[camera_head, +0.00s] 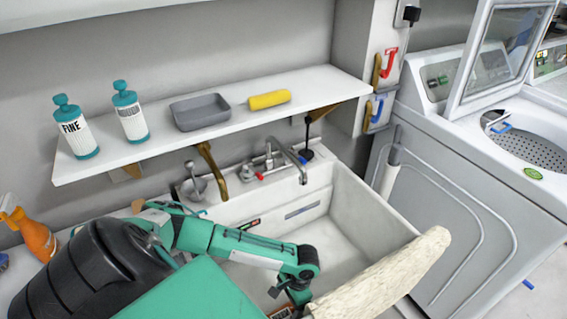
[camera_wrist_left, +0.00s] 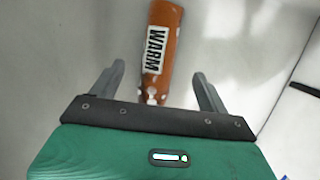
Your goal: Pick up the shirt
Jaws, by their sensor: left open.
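No item that I can clearly identify as a shirt shows. A cream, rough-textured cloth-like piece (camera_head: 385,277) lies over the sink's front right rim; I cannot tell if it is the shirt. My left arm reaches over the sink, and its gripper is mostly cut off at the bottom edge of the head view. In the left wrist view my left gripper (camera_wrist_left: 158,73) is open, its two fingers apart. An orange bottle labelled WARM (camera_wrist_left: 162,45) shows beyond and between the fingers, not gripped. My right gripper is not in view.
The white sink (camera_head: 365,215) has a faucet (camera_head: 290,160) at its back. Above it, a shelf (camera_head: 225,125) holds two teal-capped bottles, a grey tray (camera_head: 200,111) and a yellow roll (camera_head: 269,99). A washing machine (camera_head: 450,190) with its lid raised stands right. An orange spray bottle (camera_head: 36,238) stands left.

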